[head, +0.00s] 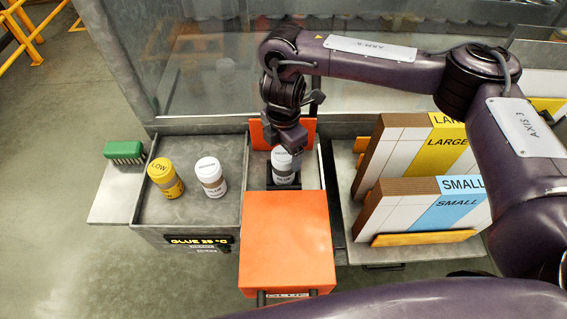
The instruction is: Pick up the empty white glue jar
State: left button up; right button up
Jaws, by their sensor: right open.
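A white jar (284,167) with a grey lower part and a pale lid stands in the narrow bay behind the orange cover. My right gripper (287,154) comes down from above at this jar, with its jaws open. The gripper partly covers the jar's lid, and I cannot tell whether the fingers touch it. Another white jar (211,177), with a grey-brown lower part, stands upright in the grey tray. I cannot see which jar is empty. My left gripper is not in view.
A yellow jar marked LOW (165,178) stands in the grey tray (200,213). An orange cover (288,240) lies in front of the bay. Boards marked LARGE (405,150) and SMALL (425,210) stand at right. A green brush (124,150) lies at left. A clear panel rises behind.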

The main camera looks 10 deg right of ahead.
notch_tip(320, 180, down, 4)
jog(key=shift+r, duration=0.2)
jog(key=shift+c, duration=0.9)
jog(key=c, duration=0.9)
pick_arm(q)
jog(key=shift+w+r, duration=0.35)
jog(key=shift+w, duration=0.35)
pick_arm(e)
jog(key=shift+r, duration=0.1)
